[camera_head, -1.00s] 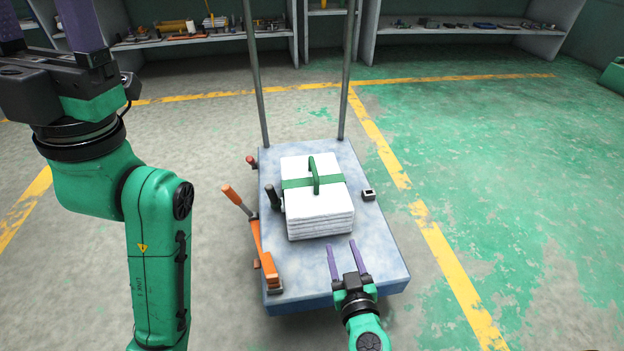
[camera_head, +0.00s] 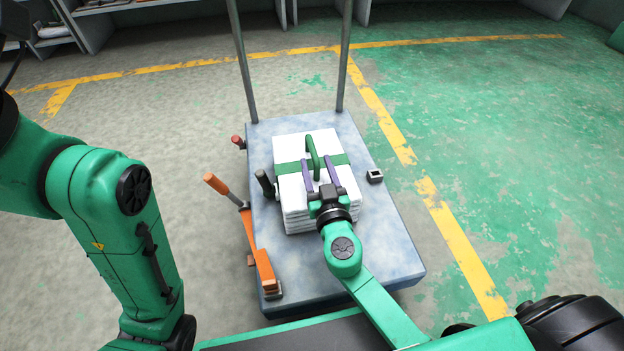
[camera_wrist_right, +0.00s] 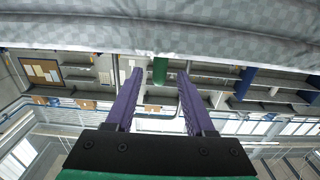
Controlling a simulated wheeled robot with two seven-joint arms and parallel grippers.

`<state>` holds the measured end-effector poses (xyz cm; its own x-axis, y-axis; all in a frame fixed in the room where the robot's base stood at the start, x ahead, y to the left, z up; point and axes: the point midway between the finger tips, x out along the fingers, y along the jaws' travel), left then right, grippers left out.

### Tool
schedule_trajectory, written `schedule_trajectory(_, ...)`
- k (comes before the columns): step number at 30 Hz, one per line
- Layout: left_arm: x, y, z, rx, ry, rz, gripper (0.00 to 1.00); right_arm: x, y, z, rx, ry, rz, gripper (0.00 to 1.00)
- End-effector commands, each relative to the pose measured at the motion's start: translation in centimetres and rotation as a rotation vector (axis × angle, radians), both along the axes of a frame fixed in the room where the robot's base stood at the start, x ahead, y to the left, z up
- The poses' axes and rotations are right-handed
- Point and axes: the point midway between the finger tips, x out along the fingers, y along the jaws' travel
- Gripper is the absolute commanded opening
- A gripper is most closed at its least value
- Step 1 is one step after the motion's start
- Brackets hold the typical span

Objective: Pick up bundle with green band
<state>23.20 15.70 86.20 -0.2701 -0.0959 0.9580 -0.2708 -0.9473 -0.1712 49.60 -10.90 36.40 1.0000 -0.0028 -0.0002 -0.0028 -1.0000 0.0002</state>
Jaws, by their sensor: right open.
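The bundle (camera_head: 290,150) is a stack of white sheets with a green band (camera_head: 288,167) and a green loop handle (camera_head: 312,150) on top. It sits on the blue-grey cart top. My right gripper (camera_head: 319,162) is open, its purple fingers over the bundle's top with one on each side of the handle. In the right wrist view the two fingers (camera_wrist_right: 157,80) are apart, and a green piece of the handle (camera_wrist_right: 160,70) shows between their tips. Whether the fingers touch the handle, I cannot tell. My left arm is at the left; its gripper is out of view.
The cart top (camera_head: 385,240) has two upright poles (camera_head: 243,70) at its far end. An orange-handled lever (camera_head: 250,235) and a black-handled clamp (camera_head: 264,184) are on its left side. A small black-and-white box (camera_head: 375,176) lies right of the bundle. Shelves stand behind.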

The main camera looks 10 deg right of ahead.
Motion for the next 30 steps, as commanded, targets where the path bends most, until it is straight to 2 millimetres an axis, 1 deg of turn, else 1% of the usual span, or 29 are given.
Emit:
schedule_trajectory(1, 0.1, 0.0, 0.2, 0.000, 0.003, -0.002, 0.68, 1.0, -0.1, 0.4, 0.003, -0.003, -0.004, 0.54)
schedule_trajectory(3, 0.3, -0.1, 0.1, 0.000, 0.011, -0.004, 0.68, 2.4, -0.2, 0.7, 0.004, -0.002, -0.003, 0.54)
schedule_trajectory(6, 0.4, -0.2, -0.2, 0.001, 0.015, -0.006, 0.68, 3.9, -0.2, 0.4, 0.000, -0.001, -0.002, 0.54)
schedule_trajectory(9, 0.4, -0.2, -0.2, 0.001, 0.015, -0.006, 0.68, 4.3, -0.2, 0.3, 0.000, 0.000, -0.001, 0.54)
schedule_trajectory(13, 0.4, -0.2, -0.2, 0.001, 0.014, -0.006, 0.68, 4.2, -0.2, 0.3, 0.000, 0.000, -0.001, 0.54)
schedule_trajectory(14, 0.4, -0.2, -0.2, 0.001, 0.014, -0.006, 0.68, 4.2, -0.2, 0.3, 0.000, 0.000, -0.001, 0.43)
schedule_trajectory(15, 0.4, -0.2, -0.2, 0.001, 0.014, -0.006, 0.68, 4.2, -0.2, 0.3, 0.000, 0.000, -0.001, 0.27)
schedule_trajectory(17, 0.4, -0.2, -0.2, 0.000, 0.013, -0.006, 0.68, 4.2, -0.2, 0.3, 0.000, 0.000, -0.001, 0.04)
schedule_trajectory(18, 0.4, -0.2, -0.2, 0.000, 0.013, -0.006, 0.68, 4.2, -0.2, 0.3, 0.000, 0.000, -0.001, 0.00)
schedule_trajectory(30, 0.4, -0.1, -0.2, 0.000, 0.013, -0.005, 0.68, 4.2, -0.2, 0.3, -0.001, 0.001, -0.002, 0.00)
